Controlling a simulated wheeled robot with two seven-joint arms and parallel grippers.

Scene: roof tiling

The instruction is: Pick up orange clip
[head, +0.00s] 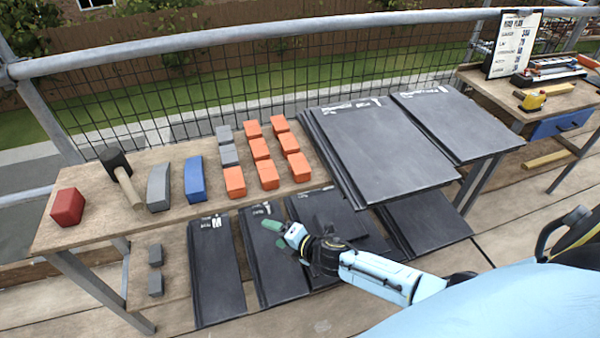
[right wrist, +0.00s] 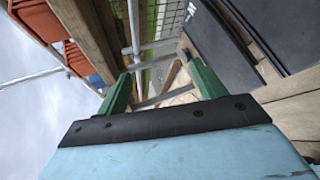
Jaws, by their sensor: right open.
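Several orange clips (head: 260,149) stand in rows on the wooden table (head: 115,224), left of the large dark slates. The nearest row includes a left clip (head: 234,181), a middle clip (head: 268,174) and a right clip (head: 299,167). Orange clips (right wrist: 78,57) also show at the upper left of the right wrist view. My right gripper (head: 274,233) has green fingers and is in front of the table edge, over the lower dark slates, apart from the clips. In the right wrist view its fingers (right wrist: 158,74) are spread with nothing between them. My left gripper is out of view.
Grey clips (head: 228,154), a blue block (head: 195,180), a grey block (head: 159,187), a mallet (head: 122,178) and a red block (head: 67,207) share the table. Large slates (head: 380,150) lie to the right. Lower slates (head: 216,265) lie below the front edge.

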